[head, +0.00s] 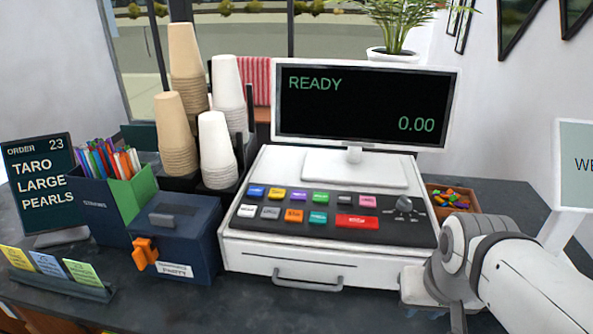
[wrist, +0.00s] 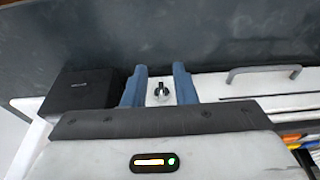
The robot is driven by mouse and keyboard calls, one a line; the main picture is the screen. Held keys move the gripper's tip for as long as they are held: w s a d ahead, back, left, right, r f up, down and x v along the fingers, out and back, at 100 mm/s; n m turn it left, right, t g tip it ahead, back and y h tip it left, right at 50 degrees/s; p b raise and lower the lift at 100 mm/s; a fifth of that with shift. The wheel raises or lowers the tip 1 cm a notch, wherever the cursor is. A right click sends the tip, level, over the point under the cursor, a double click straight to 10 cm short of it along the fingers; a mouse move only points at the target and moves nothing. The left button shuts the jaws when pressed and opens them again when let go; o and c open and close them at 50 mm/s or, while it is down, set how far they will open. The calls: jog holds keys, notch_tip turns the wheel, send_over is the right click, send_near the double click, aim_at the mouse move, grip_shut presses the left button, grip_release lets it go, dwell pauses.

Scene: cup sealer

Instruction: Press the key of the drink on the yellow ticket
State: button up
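The yellow ticket (head: 15,257) stands at the left end of a dark holder at the front left; its print is too small to read. The register (head: 250,252) has a dark panel of coloured keys, including blue (head: 257,191), yellow (head: 277,193), purple (head: 299,195), green (head: 321,198), pink (head: 368,202), orange (head: 293,215), teal (head: 318,217) and a wide red one (head: 357,221). Key labels are unreadable. My gripper (wrist: 160,82) is open; a small black knob shows between its fingers, contact unclear. In the head view my arm hides the gripper at the right.
The register screen (head: 357,100) reads READY and 0.00. An order display (head: 38,180) reads order 23, taro, large, pearls. Blue (head: 48,264) and green (head: 84,272) tickets share the holder. Cup stacks (head: 216,150) and a dark blue box (head: 185,240) stand left of the register.

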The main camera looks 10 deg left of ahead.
grip_shut()
dwell(1.2)
